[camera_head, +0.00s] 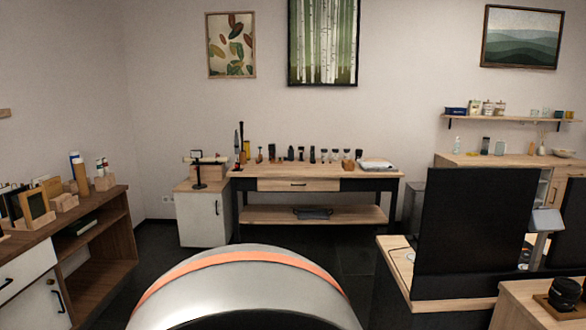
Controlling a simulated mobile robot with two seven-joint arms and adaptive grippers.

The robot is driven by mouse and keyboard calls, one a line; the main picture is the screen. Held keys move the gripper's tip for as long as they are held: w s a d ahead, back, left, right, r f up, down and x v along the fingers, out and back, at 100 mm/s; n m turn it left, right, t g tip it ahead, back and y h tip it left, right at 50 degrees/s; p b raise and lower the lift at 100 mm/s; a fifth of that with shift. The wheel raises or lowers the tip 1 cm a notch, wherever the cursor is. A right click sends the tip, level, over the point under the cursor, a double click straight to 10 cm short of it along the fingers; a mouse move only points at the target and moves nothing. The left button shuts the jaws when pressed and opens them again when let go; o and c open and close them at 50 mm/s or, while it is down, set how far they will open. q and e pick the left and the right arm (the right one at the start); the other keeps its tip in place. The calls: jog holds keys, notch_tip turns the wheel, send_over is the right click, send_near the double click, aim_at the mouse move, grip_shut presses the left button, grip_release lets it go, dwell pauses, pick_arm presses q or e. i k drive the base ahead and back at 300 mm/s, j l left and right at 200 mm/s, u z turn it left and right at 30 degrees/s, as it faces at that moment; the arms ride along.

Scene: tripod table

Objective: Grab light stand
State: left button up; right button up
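No item is clearly recognisable as a light stand at this distance. A small dark stand (198,174) with a round base and a crosspiece stands upright on the white side cabinet at the back left. A tall thin dark upright item (240,148) is at the left end of the wooden workbench (300,171). Both are small in the picture, so their details cannot be made out. Neither of my grippers shows in the head view.
The white cabinet (198,220) adjoins the workbench, which carries several small dark items. A brown shelf unit (104,250) stands left. A black panel (461,235) rises from a wooden desk (405,285) on the right. Dark floor (345,258) is open before the workbench.

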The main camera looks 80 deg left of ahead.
aim_at(199, 186)
jog(key=j+u, duration=0.1)
jog(key=u, duration=3.2)
jog(key=i+u, duration=0.15)
jog(key=i, duration=2.7)
jog(key=i+j, duration=0.15)
jog(key=i, duration=1.35)
jog(key=i+z, duration=0.35)
jog(key=i+j+z, duration=0.15)
jog(key=i+z, duration=0.2)
jog(key=i+j+z, duration=0.35)
jog(key=k+l, duration=0.05)
jog(key=l, duration=0.05)
